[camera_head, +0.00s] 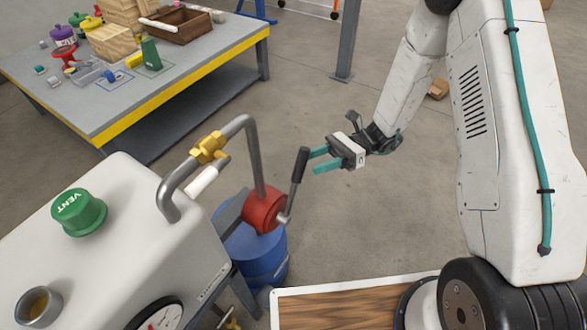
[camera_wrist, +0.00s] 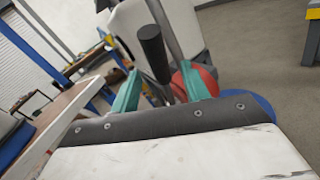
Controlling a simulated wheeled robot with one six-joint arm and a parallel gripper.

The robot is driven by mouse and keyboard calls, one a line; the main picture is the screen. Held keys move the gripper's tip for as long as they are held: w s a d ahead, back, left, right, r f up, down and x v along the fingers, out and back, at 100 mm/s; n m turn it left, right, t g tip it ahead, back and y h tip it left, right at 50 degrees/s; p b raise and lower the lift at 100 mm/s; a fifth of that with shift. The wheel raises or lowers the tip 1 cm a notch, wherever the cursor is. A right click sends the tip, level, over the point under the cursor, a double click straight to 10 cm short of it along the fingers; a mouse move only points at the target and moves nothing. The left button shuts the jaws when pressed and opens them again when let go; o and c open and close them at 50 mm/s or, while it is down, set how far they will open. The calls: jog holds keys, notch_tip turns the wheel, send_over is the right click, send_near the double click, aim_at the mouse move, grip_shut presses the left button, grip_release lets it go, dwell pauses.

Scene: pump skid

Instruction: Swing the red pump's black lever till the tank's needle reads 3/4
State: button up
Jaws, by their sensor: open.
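The red pump (camera_head: 264,212) sits on a blue drum beside the white tank (camera_head: 110,215). Its black lever grip (camera_head: 300,166) stands up, slightly tilted, on a grey rod at the pump's right side. The tank's gauge (camera_head: 160,315) is cut by the bottom edge of the head view, so its needle reading cannot be told. My gripper (camera_head: 314,161) is open, its teal fingers pointing left at the grip from close by. In the wrist view the black grip (camera_wrist: 152,50) shows between the two fingers (camera_wrist: 162,88); I cannot tell whether they touch it.
A grey bent pipe (camera_head: 240,125) with a yellow valve (camera_head: 208,148) rises left of the lever. A green VENT cap (camera_head: 78,212) is on the tank. A workbench (camera_head: 110,90) with several items stands at the back left.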

aim_at(293, 186)
jog(key=x, duration=0.6)
jog(key=shift+s+a, duration=0.2)
jog(key=shift+a, duration=0.1)
grip_shut()
